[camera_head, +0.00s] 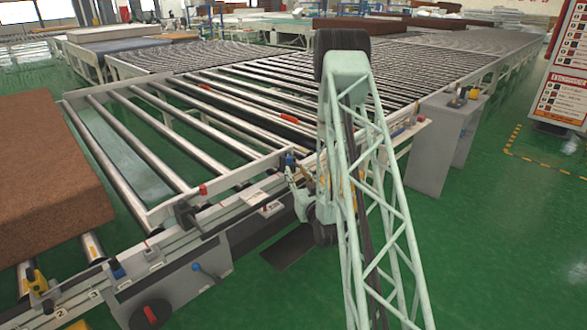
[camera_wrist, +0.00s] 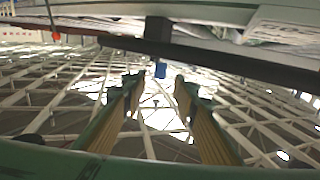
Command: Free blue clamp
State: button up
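In the wrist view, a small blue part (camera_wrist: 160,70), which looks like the blue clamp, hangs below a dark rail. It lies between and beyond the fingertips, apart from them. My gripper (camera_wrist: 158,84) is open, with its two fingers spread and nothing between them. In the head view, my gripper (camera_head: 297,182) is at the side of the roller conveyor, just below a small blue part (camera_head: 290,160) at the frame corner. My arm hides part of that area. Another blue part (camera_head: 117,270) and a blue-knobbed lever (camera_head: 196,267) are on the conveyor side at lower left.
A brown mattress (camera_head: 45,175) lies on the rollers at the left. The conveyor frame (camera_head: 215,182) has red knobs along it. A grey cabinet (camera_head: 437,150) stands to the right of my arm. Green floor (camera_head: 480,250) is open at the right.

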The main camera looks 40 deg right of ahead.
jog(key=shift+v, duration=1.05)
jog(key=shift+c, duration=0.8)
